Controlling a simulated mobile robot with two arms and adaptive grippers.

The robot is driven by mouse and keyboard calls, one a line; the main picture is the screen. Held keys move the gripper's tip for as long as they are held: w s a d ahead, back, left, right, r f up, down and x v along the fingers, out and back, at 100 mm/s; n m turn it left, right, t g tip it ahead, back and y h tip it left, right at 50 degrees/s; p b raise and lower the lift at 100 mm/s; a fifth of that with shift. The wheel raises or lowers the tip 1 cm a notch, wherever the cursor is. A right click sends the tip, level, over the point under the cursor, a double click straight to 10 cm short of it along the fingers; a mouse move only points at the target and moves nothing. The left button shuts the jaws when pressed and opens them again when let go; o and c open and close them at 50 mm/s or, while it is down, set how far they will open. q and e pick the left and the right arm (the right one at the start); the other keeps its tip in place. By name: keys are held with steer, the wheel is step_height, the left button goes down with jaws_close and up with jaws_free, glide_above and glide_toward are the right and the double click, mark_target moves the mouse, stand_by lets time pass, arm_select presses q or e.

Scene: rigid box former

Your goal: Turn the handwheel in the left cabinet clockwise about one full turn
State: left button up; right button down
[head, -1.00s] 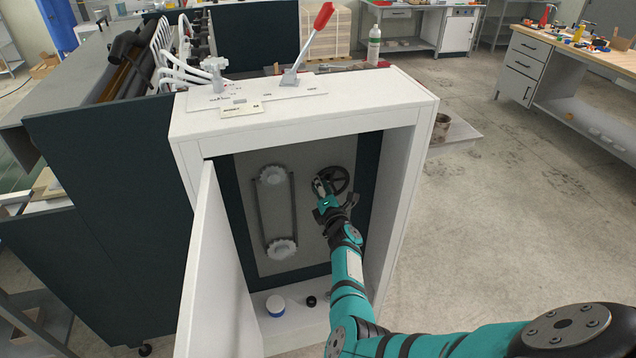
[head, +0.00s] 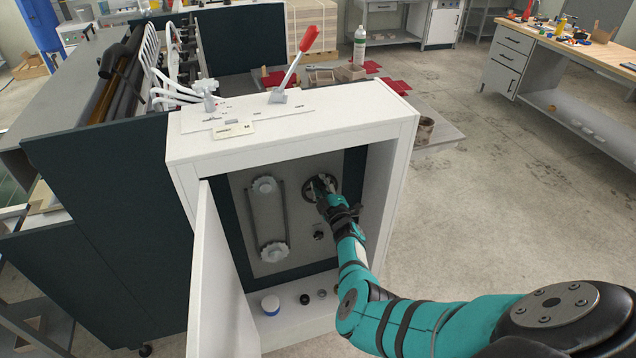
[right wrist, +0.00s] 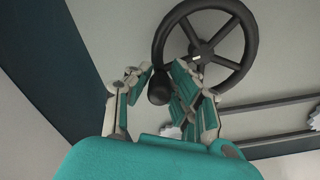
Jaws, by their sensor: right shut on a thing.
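The black spoked handwheel (head: 307,190) is on the grey back panel inside the open white cabinet (head: 290,130). My right gripper (head: 323,187) reaches in from the lower right and covers part of the wheel's right side. In the right wrist view, the wheel (right wrist: 238,72) shows its rim, spokes and hub. The fingers of my right gripper (right wrist: 164,85) are closed around the wheel's black handle knob (right wrist: 159,90) at its rim. My left gripper is not in view.
The cabinet door (head: 212,270) stands open at the left. Two sprockets joined by a chain (head: 267,215) are left of the wheel. A small black knob (head: 319,232) is below it. A blue-and-white container (head: 270,305) and small round items lie on the cabinet floor. A red-handled lever (head: 296,62) stands on top.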

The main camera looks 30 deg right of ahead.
steer(key=shift+s+d+r+m, duration=0.1)
steer(key=shift+d+m, duration=0.3)
steer(key=shift+m, duration=0.4)
steer(key=c, duration=1.2)
jaws_free()
steer(key=v, duration=1.2)
steer(key=shift+d, duration=0.1)
